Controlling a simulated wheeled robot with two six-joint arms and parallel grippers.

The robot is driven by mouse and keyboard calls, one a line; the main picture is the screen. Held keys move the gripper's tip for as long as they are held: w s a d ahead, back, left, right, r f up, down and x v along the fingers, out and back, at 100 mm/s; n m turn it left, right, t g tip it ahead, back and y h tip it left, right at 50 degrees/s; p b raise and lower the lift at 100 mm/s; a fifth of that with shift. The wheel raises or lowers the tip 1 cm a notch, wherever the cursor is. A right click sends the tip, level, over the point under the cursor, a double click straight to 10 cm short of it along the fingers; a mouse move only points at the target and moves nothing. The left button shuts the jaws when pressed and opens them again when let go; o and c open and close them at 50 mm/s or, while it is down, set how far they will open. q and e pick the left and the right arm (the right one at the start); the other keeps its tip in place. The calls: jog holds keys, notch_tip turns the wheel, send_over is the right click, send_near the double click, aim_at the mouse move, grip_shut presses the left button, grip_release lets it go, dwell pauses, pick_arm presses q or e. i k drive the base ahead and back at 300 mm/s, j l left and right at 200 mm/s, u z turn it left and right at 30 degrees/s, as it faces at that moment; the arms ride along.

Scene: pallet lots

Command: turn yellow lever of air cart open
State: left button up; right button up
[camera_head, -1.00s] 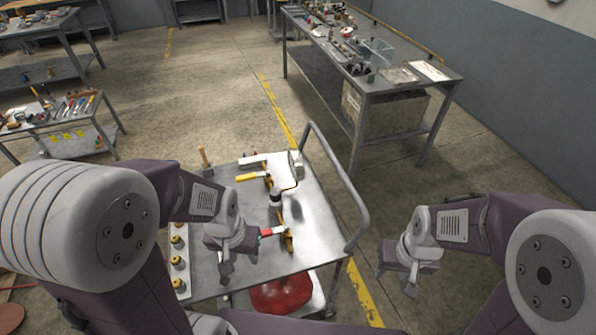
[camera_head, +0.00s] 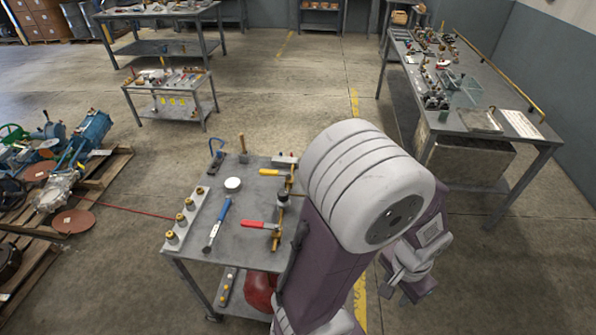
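The air cart (camera_head: 262,256) stands at lower centre, its grey top partly hidden by my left arm. A brass pipe assembly with a dark round part (camera_head: 283,197) runs along the right of its top. The yellow lever (camera_head: 268,171) shows as a short yellow piece pointing left from the far end of the pipe. A longer red lever (camera_head: 260,225) points left from the near end. My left gripper (camera_head: 411,290) appears right of the cart against the floor, apart from the lever; its finger gap is not clear. My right gripper is out of view.
On the cart top are a blue-handled tool (camera_head: 216,224), a white disc (camera_head: 232,184) and a strip with brass fittings (camera_head: 189,213). A pallet of machinery (camera_head: 96,195) stands left. A long workbench (camera_head: 549,139) stands right. Open floor lies between.

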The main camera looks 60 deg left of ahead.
aim_at(266, 173)
jog(key=i+u, duration=1.15)
jog(key=u, duration=0.2)
jog(key=i+l+u, duration=0.2)
jog(key=u, duration=0.25)
jog(key=i+l+u, duration=0.2)
jog(key=u, duration=0.25)
jog(key=i+l+u, duration=0.2)
jog(key=u, duration=0.25)
jog(key=i+l+u, duration=0.1)
jog(key=l+u, duration=0.4)
jog(key=j, duration=0.1)
